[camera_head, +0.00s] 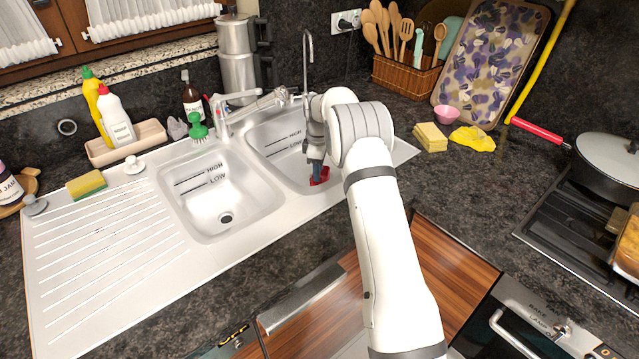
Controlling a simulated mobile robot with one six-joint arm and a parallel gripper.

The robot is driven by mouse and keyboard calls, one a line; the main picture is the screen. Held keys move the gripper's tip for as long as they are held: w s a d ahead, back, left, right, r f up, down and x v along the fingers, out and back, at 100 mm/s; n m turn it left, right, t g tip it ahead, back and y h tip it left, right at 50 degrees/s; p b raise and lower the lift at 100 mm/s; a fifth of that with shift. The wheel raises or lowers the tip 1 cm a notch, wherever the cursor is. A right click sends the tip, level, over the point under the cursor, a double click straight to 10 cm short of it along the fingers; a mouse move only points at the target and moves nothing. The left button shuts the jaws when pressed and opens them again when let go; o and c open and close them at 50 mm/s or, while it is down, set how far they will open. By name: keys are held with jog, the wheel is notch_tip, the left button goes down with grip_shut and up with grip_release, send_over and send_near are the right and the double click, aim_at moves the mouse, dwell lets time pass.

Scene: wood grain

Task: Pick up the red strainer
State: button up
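The red strainer (321,177) shows as a small red patch at the lower right of the right sink basin (284,140); the rest of it is hidden behind my gripper and arm. My gripper (316,172) points down into that basin, with its tip right at the red strainer. Its fingers are small and partly covered, so I cannot tell whether they are apart or closed on the strainer. I also cannot tell whether the strainer rests on the basin floor.
The left basin (222,195) is empty. The faucet (245,105) and a thin upright spout (306,70) stand behind the basins. A pink bowl (447,114), yellow sponges (430,137) and a yellow cloth (473,139) lie on the right counter. A pot (607,165) sits on the stove.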

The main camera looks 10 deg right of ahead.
jog(key=f, duration=0.2)
jog(key=f+p, duration=0.1)
jog(key=f, duration=0.2)
jog(key=shift+a+f, duration=0.2)
jog(key=shift+f, duration=0.05)
grip_shut()
